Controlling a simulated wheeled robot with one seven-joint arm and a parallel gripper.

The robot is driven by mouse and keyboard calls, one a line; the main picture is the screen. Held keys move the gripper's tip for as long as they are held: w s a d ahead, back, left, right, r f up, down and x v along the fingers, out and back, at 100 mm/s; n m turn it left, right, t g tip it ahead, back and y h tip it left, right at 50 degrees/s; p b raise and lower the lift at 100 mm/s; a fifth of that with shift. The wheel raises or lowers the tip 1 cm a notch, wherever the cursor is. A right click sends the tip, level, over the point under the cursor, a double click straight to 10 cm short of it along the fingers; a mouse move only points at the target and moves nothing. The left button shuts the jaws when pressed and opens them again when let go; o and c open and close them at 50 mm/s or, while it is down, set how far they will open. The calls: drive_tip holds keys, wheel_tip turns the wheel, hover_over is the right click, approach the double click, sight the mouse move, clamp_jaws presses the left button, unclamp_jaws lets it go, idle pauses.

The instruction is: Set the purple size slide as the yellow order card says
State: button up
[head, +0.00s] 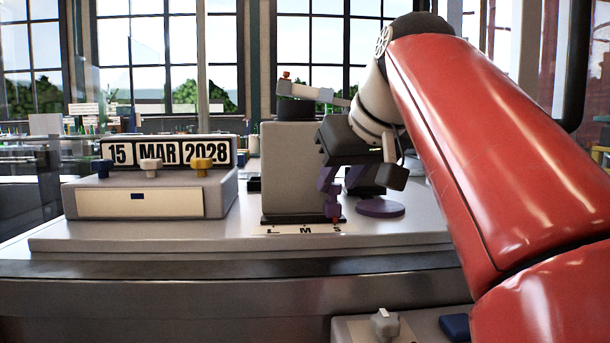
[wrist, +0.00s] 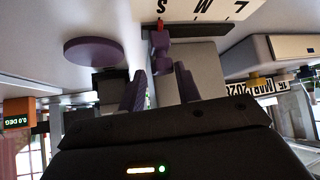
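The purple size slide (head: 332,202) stands at the front foot of a grey machine block. Its red pointer (head: 337,220) is at the S end of the white L, M, S scale (head: 290,230). In the wrist view the slide (wrist: 161,60) and its red tip (wrist: 159,25) also line up with the S. My gripper (head: 342,184) is just above and behind the slide. In the wrist view its two purple fingers (wrist: 161,82) are apart, with grey surface visible between them; I cannot tell whether either touches the slide. I see no yellow order card.
A purple disc (head: 380,208) lies right of the slide. A grey date box (head: 155,193) with knobs and a "15 MAR 2028" display (head: 168,152) stands at left. A lower unit with a grey knob (head: 384,322) is in front. The plate's front left is clear.

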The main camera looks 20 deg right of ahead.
drive_tip(key=o, duration=0.3)
drive_tip(key=p+v, duration=0.1)
drive_tip(key=v, duration=0.7)
drive_tip(key=shift+p, duration=0.4)
drive_tip(key=shift+s+f, duration=0.1)
